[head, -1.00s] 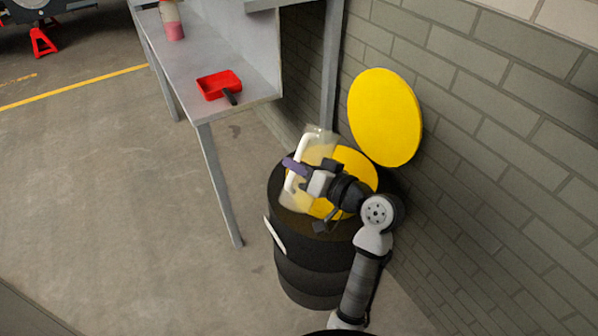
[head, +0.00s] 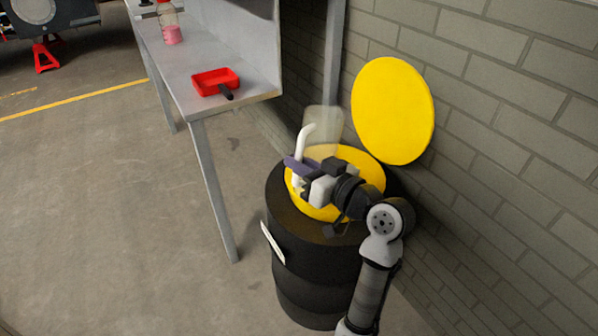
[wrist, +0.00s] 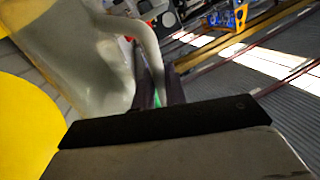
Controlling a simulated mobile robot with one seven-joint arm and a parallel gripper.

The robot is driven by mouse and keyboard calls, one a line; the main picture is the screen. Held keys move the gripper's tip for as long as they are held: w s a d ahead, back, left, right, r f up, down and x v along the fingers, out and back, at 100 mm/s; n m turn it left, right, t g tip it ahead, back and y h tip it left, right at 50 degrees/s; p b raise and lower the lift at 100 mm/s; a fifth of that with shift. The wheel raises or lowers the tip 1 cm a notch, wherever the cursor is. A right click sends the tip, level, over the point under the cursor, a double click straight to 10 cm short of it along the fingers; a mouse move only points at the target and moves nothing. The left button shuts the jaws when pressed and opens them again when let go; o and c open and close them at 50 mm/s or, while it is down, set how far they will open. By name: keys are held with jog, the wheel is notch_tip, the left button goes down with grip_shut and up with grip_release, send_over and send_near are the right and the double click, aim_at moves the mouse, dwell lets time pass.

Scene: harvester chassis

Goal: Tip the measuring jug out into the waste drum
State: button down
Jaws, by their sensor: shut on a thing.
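The measuring jug (head: 325,124) is translucent, with a white handle (head: 303,143). It is above the open top of the waste drum (head: 325,270), a black ribbed barrel with a yellow funnel-like inside (head: 330,207). My gripper (head: 297,170) is shut on the jug's handle, just over the drum's mouth. In the wrist view the jug (wrist: 85,55) fills the upper left and its handle runs down between my gripper's fingers (wrist: 160,88). The jug looks tilted, but my gripper hides its lower part and I cannot tell whether anything is inside or pouring.
The drum's round yellow lid (head: 393,110) stands raised behind it, near the brick wall (head: 520,150). A grey bench (head: 190,70) at the left holds a red tray (head: 210,82) and a pink-filled container (head: 173,35). The floor left of the drum is clear.

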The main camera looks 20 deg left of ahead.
jog(key=shift+w+d+f+n+b, duration=0.1)
jog(key=shift+w+f+n+b, duration=0.15)
jog(key=shift+f+n+b, duration=0.6)
jog(key=shift+w+f+n+b, duration=0.1)
jog(key=shift+w+f+b, duration=0.15)
jog(key=shift+b, duration=1.05)
jog(key=shift+w+f+n+y+b, duration=0.1)
jog(key=shift+f+n+y+b, duration=0.15)
jog(key=shift+b, duration=0.4)
jog(key=shift+r, duration=0.1)
